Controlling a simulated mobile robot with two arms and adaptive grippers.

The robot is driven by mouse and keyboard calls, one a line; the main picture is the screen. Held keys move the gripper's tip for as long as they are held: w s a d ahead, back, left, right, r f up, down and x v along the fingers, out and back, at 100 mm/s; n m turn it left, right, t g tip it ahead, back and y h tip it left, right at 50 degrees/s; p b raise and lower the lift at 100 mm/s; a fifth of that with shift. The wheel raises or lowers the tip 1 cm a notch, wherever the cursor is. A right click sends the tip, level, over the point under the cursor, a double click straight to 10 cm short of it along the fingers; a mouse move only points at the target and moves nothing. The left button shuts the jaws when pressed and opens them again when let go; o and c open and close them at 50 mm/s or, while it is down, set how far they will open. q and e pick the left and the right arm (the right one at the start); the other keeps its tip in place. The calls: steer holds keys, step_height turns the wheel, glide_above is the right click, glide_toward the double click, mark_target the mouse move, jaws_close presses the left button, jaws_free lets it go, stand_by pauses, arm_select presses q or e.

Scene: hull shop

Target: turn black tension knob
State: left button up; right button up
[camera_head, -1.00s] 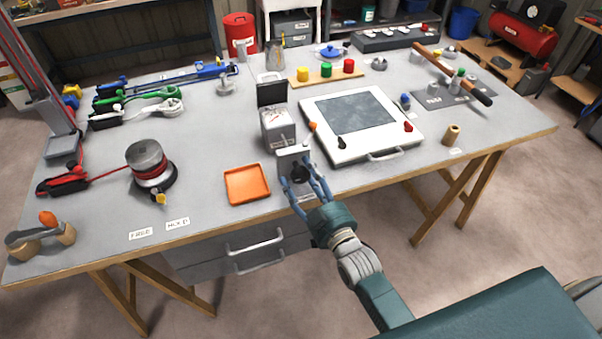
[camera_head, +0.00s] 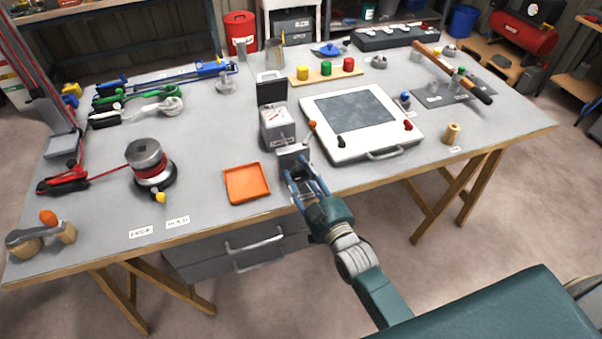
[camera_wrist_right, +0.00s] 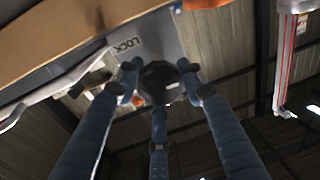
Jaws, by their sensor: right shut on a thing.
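The black tension knob (camera_wrist_right: 160,82) shows in the right wrist view between the three blue fingers of my right gripper (camera_wrist_right: 160,85), which is shut on it. In the head view my right gripper (camera_head: 305,180) is at the front edge of the bench, just below a small grey plate (camera_head: 292,152). There the fingers hide most of the knob. A "LOCK" label shows beside the knob in the wrist view. My left gripper is not in view.
A small meter box (camera_head: 277,125) stands behind the gripper, and an orange tray (camera_head: 247,183) lies to its left. A white framed panel (camera_head: 370,147) is close on the right. A winch drum (camera_head: 150,163) with red line stands further left.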

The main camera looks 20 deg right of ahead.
steer(key=m, duration=0.3)
steer(key=shift+m, duration=0.3)
steer(key=m, duration=0.3)
steer(key=shift+m+t, duration=0.4)
steer(key=m+h, duration=0.1)
steer(key=m, duration=0.2)
steer(key=shift+f+m, duration=0.1)
steer(key=shift+m, duration=0.3)
steer(key=m+b, duration=0.1)
steer(key=m, duration=0.3)
steer(key=shift+t, duration=0.3)
steer(key=m+h+b, duration=0.1)
steer(key=m, duration=0.3)
steer(key=m+h, duration=0.1)
steer(key=m, duration=0.4)
steer(key=shift+b, duration=0.35)
steer(key=m, duration=0.4)
steer(key=shift+a, duration=0.1)
steer(key=shift+m+h+b, duration=0.3)
steer(key=shift+m, duration=1.6)
